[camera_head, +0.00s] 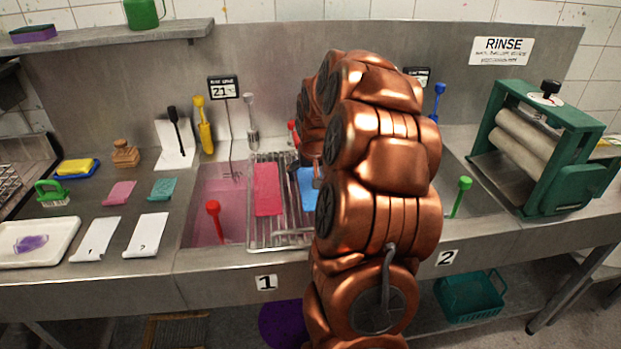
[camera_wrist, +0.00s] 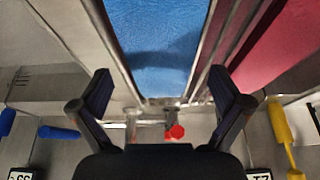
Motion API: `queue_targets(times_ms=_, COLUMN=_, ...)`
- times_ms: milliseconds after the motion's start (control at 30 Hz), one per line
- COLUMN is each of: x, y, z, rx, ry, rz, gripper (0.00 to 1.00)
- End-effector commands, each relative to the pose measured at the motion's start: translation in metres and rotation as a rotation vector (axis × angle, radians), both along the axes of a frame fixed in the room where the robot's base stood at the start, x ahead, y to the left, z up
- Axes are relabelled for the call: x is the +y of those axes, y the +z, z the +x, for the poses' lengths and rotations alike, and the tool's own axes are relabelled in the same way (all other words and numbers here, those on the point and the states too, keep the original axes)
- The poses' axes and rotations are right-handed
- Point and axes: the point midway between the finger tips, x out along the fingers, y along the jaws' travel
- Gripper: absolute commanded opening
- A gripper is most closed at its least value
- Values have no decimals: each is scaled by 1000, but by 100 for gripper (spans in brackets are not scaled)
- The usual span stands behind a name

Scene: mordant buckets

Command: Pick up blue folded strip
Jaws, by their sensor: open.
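The blue folded strip (camera_head: 308,188) lies on the wire rack across the sinks, and my copper-coloured arm covers part of it in the head view. In the wrist view the blue strip (camera_wrist: 165,45) fills the upper middle, between metal bars. My gripper (camera_wrist: 161,84) is open, its dark fingers apart to either side of the strip's near end. Nothing is held between them. I cannot tell how far the fingertips are above the strip. In the head view my arm mostly hides the gripper.
A pink strip (camera_head: 267,188) lies beside the blue one on the rack (camera_head: 283,238). A pink-filled basin (camera_head: 212,190) with a red-handled tool (camera_head: 213,210) is left. A green-framed roller wringer (camera_head: 570,165) stands right. Several upright handled tools, including a yellow one (camera_head: 204,125), line the back.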

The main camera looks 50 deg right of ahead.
Motion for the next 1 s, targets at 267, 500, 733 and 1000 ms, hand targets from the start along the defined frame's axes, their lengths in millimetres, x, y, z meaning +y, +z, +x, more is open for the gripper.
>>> queue_targets(times_ms=267, x=-3, y=-11, z=4, rx=-2, ry=0, rz=-2, gripper=100)
queue_targets(times_ms=500, x=-3, y=-11, z=4, rx=-2, ry=0, rz=-2, gripper=84)
queue_targets(times_ms=733, x=-3, y=-11, z=4, rx=-2, ry=0, rz=-2, gripper=60)
queue_targets(times_ms=1000, x=-3, y=-11, z=4, rx=-2, ry=0, rz=-2, gripper=43)
